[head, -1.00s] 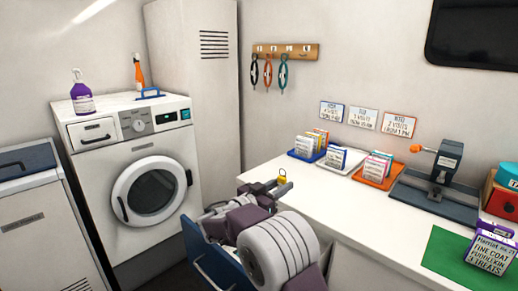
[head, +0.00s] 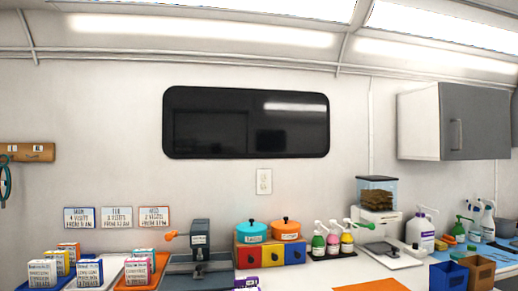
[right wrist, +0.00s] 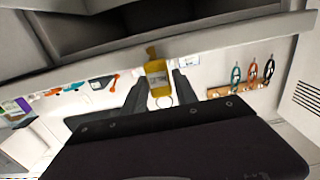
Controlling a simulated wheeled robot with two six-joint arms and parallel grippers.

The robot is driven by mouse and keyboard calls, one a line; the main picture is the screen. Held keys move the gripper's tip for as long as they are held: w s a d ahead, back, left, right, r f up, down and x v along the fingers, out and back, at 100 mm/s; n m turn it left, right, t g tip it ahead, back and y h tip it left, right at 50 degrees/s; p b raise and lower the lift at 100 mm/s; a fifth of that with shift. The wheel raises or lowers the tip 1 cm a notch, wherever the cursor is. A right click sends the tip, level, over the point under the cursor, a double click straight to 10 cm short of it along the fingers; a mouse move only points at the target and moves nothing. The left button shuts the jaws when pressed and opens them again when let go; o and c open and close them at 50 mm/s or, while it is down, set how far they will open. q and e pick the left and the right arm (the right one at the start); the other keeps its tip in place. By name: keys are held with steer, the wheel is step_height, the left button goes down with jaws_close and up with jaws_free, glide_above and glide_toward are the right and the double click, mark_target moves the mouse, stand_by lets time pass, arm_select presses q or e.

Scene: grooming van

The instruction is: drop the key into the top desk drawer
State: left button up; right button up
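The key shows in the right wrist view as a yellow tag (right wrist: 160,78) with a small ring below it in the picture. My right gripper (right wrist: 160,88) has one dark finger on each side of the tag and is shut on it. Small dark lettering on the tag is too small to read. The top desk drawer is not clearly seen now; dark and grey panels fill the top of the right wrist view, and I cannot tell whether they belong to it. Neither gripper shows in the head view, and my left gripper is out of sight.
A wooden hook rack (right wrist: 235,90) with hanging loops is on the wall. The head view shows card packs in trays, a dark press (head: 199,262), coloured canisters on small drawers (head: 270,253), pump bottles, and a grey wall cabinet (head: 470,120). A black window (head: 245,122) is above.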

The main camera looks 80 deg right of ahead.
steer(key=shift+o, duration=1)
steer(key=r, duration=0.3)
steer(key=s+r+p, duration=0.1)
steer(key=r, duration=0.1)
steer(key=shift+d, duration=0.3)
steer(key=s+d+r, duration=0.5)
steer(key=s+r, duration=0.1)
steer(key=s, duration=0.3)
steer(key=shift+s, duration=0.2)
